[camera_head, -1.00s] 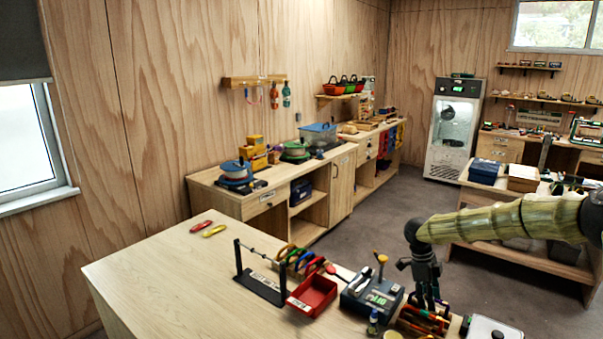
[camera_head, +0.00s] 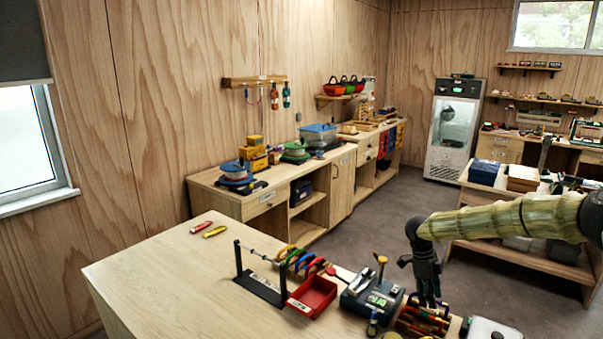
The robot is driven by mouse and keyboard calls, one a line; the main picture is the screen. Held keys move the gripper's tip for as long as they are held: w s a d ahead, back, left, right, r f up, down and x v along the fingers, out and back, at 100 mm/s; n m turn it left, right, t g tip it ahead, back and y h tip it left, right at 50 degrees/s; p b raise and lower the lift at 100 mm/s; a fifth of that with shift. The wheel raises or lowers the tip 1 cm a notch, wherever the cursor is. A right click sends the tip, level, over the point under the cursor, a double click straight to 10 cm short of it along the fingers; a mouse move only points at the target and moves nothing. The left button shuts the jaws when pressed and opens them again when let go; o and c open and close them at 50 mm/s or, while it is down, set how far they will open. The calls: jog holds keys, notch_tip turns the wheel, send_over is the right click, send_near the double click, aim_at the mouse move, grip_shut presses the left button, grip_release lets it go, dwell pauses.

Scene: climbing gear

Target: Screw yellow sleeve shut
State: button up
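A row of coloured carabiners (camera_head: 300,260), with yellow, green, blue and orange among them, stands behind the red tray on the near bench. A yellow sleeve cannot be made out at this size. A small yellow item (camera_head: 215,231) lies flat on the bench at the left, beside a red one (camera_head: 201,227). My gripper (camera_head: 430,299) points down at the right end of the bench, over or beside a holder of coloured tools (camera_head: 424,320). It is dark and small here, so its fingers and anything between them cannot be told apart.
A black stand with a bar (camera_head: 260,286), a red tray (camera_head: 312,296) and a grey-blue box (camera_head: 371,301) line the bench left of my gripper. A white box (camera_head: 492,329) stands to the right. The bench's left part (camera_head: 165,280) is mostly clear.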

jog(key=shift+r+p, duration=0.35)
jog(key=shift+r, duration=0.45)
jog(key=shift+s, duration=0.1)
jog(key=shift+s+a, duration=0.45)
jog(key=shift+s, duration=0.05)
jog(key=shift+p, duration=0.3)
notch_tip(320, 180, up, 10)
jog(key=p, duration=0.5)
jog(key=shift+p, duration=0.3)
